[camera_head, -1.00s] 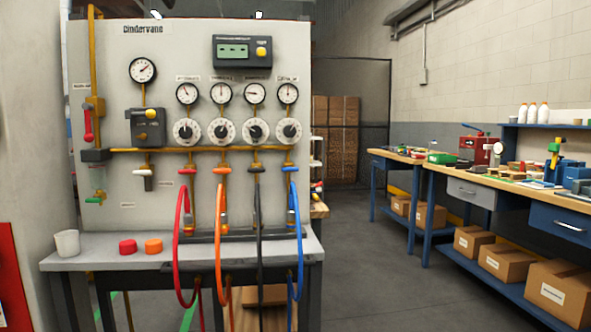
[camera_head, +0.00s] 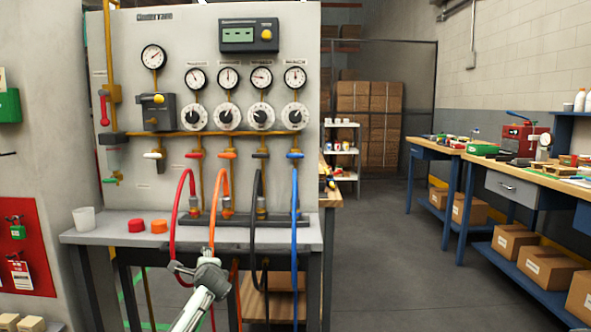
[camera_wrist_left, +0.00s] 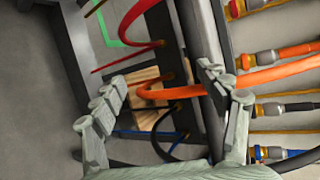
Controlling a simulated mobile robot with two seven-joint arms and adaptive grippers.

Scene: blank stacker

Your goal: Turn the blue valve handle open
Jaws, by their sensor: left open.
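The blue valve handle (camera_head: 294,154) is on the panel at the right end of a row of small valve handles. It appears to lie crosswise to its vertical pipe, above the blue hose (camera_head: 295,200). My left gripper (camera_head: 192,265) is low in front of the bench, left of and well below the blue handle, touching nothing that I can make out. In the left wrist view my left gripper (camera_wrist_left: 162,85) is open, with the orange hose (camera_wrist_left: 190,86) running across near its fingertips. I cannot make out the blue handle there. My right gripper is not in view.
The grey bench (camera_head: 100,236) carries a white cup (camera_head: 84,219) and two caps. Clear floor (camera_head: 385,260) lies to the right, before the blue workbench (camera_head: 465,210).

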